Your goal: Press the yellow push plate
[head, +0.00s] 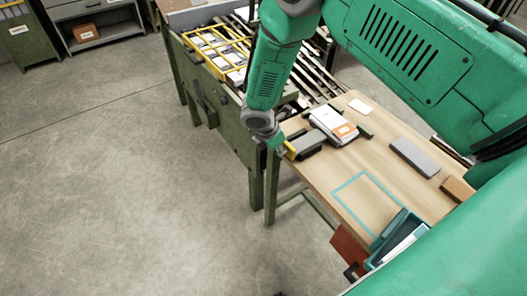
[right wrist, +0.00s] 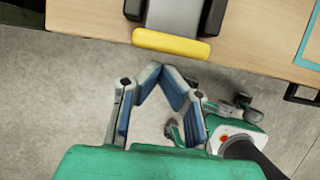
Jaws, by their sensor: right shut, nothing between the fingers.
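The yellow push plate (head: 290,151) is on the front of a grey and black device (head: 308,142) at the near-left edge of the wooden table. In the right wrist view the yellow push plate (right wrist: 171,44) lies across the table edge, with the grey and black device (right wrist: 174,14) behind it. My right gripper (right wrist: 166,68) is shut and empty, its blue-padded fingers meeting just short of the plate in the picture. Whether they touch it I cannot tell. In the head view the right gripper (head: 279,147) is small and partly hidden beside the plate. My left gripper is not in view.
A green bench with a yellow rack (head: 218,48) stands behind. Floor at left is clear.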

